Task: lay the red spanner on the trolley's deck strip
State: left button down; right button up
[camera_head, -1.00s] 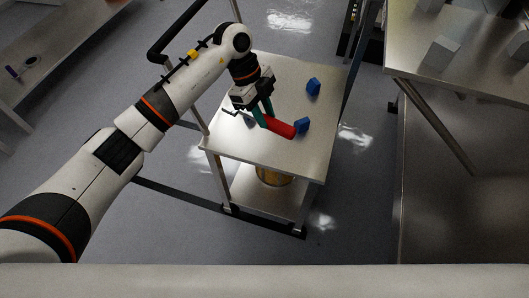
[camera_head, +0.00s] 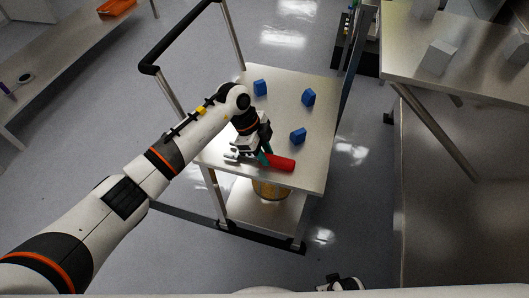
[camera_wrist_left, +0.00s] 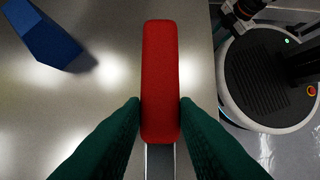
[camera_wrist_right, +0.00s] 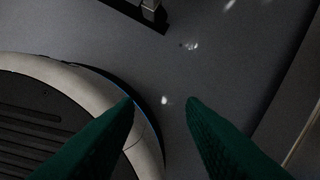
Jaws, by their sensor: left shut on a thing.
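The red spanner has a thick red handle (camera_head: 280,163) and a grey metal end (camera_head: 234,155). My left gripper (camera_head: 263,158) is shut on it, near where handle meets metal. In the left wrist view the red handle (camera_wrist_left: 160,75) stands between the green fingers, pointing away. The spanner is over the near part of the trolley's steel top (camera_head: 280,100); whether it touches is unclear. I cannot make out a separately marked deck strip. My right gripper (camera_wrist_right: 162,102) is open and empty above the floor in its wrist view.
Blue blocks (camera_head: 260,88) (camera_head: 308,97) (camera_head: 298,136) stand on the trolley top, beyond the spanner. A black push handle (camera_head: 180,38) rises at the trolley's left. A yellowish container (camera_head: 270,190) sits on the lower shelf. A steel bench (camera_head: 470,80) is at right.

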pick_arm(q)
jog(key=c, duration=1.1)
grip_release()
jog(key=shift+r, duration=0.1)
jog(key=shift+a+r, duration=0.1)
jog(key=shift+r, duration=0.15)
jog(key=p+v, duration=0.1)
jog(key=v, duration=1)
jog(key=shift+r+p, duration=0.2)
jog(key=shift+p, duration=0.1)
pick_arm(e)
jog(key=s+f, duration=0.3)
jog(key=shift+s+d+f, duration=0.3)
jog(key=shift+s, duration=0.1)
